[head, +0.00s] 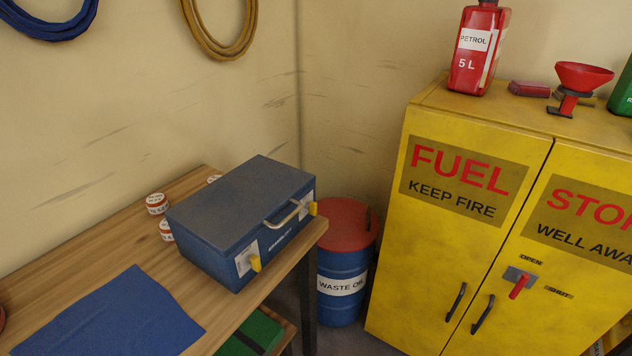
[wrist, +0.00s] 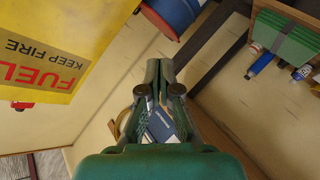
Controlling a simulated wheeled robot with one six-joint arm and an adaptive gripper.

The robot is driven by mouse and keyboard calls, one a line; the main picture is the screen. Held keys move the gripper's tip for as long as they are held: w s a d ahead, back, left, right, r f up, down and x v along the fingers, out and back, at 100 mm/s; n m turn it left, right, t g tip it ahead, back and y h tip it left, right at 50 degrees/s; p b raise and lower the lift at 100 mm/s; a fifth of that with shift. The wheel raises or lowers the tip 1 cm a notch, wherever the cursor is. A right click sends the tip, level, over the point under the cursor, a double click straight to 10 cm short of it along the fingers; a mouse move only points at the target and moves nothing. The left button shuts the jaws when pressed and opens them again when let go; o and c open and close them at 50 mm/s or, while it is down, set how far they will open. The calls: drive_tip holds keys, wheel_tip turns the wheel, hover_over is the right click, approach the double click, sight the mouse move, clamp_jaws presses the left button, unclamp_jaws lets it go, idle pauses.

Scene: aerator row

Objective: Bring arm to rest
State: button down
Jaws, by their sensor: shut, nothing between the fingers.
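My gripper (wrist: 160,66) shows in the wrist view with its green fingers together and nothing between the tips. It points toward the upper middle of that view, with clear space around the tips. The arm and gripper do not show in the head view.
In the head view a blue toolbox (head: 225,220) and a blue mat (head: 110,315) lie on a wooden bench (head: 60,255). A waste oil drum (head: 343,270) stands between the bench and a yellow fuel cabinet (head: 450,240). A red petrol can (head: 468,75) and funnel (head: 583,76) stand on top.

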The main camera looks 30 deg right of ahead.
drive_tip(key=s+a+r+m+t+y, duration=0.2)
drive_tip(key=s+a+r+y, duration=0.6)
drive_tip(key=a+r, duration=0.6)
drive_tip(key=shift+s+a+r+t, duration=0.2)
drive_tip(key=shift+s+r+t, duration=0.4)
drive_tip(key=shift+s, duration=0.55)
idle(0.6)
